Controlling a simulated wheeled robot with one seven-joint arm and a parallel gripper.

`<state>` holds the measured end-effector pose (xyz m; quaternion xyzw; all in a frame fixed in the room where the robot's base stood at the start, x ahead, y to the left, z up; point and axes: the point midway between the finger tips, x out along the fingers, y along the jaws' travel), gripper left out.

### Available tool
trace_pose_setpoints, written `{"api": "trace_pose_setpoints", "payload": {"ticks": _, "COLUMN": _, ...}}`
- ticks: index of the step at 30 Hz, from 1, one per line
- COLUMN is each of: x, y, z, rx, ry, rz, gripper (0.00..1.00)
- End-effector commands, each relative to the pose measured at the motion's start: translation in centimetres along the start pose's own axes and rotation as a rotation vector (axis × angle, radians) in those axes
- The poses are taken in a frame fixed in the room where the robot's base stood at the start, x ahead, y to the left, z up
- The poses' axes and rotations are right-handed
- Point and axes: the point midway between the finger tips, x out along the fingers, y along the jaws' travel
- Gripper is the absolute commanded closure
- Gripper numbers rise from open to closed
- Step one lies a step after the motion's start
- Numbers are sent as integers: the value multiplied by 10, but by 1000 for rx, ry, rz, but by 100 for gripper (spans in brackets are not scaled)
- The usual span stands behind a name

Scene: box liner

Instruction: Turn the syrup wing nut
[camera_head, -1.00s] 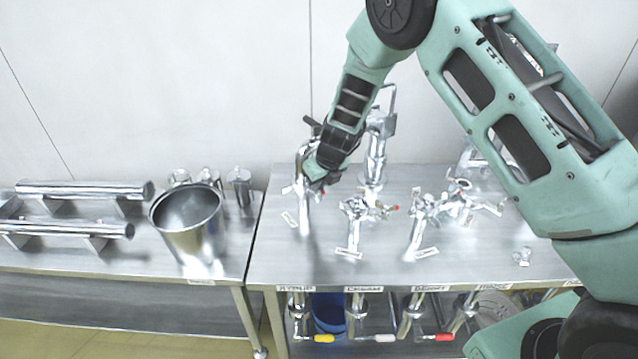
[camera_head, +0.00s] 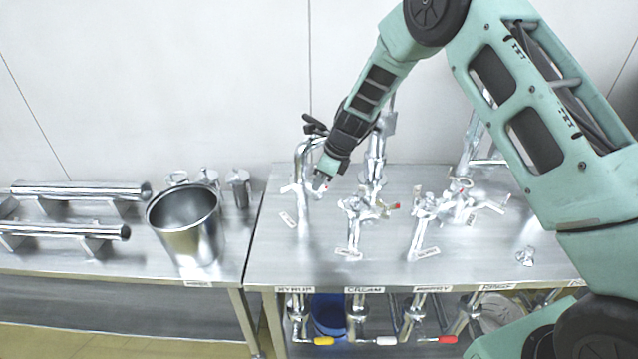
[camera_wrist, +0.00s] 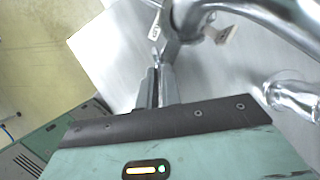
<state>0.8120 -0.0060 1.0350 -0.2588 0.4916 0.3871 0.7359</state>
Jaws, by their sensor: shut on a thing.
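The syrup pipe (camera_head: 303,200) is the leftmost upright chrome pipe on the right table, above the SYRUP label (camera_head: 295,290). My gripper (camera_head: 321,182) is at its right side, partway up the pipe. In the wrist view my gripper (camera_wrist: 160,82) has its two fingers close together around a small metal piece, the syrup wing nut (camera_wrist: 155,53), at the fingertips. Its tip shows beyond the fingers; the rest is hidden between them. The curved syrup pipe also shows in the wrist view (camera_wrist: 225,8).
Cream fittings (camera_head: 356,208) stand close to the right of the syrup pipe, and berry fittings (camera_head: 424,212) farther right. A steel pot (camera_head: 188,225) stands on the left table. Valves with yellow (camera_head: 324,341), white and red handles hang below the table edge.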

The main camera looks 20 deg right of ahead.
Motion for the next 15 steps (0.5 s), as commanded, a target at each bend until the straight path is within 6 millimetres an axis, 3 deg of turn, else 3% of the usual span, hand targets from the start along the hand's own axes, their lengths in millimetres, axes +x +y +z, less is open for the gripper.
{"api": "trace_pose_setpoints", "payload": {"ticks": 15, "x": 1, "y": -5, "z": 1, "rx": -435, "ry": 0, "rz": 181, "gripper": 100}}
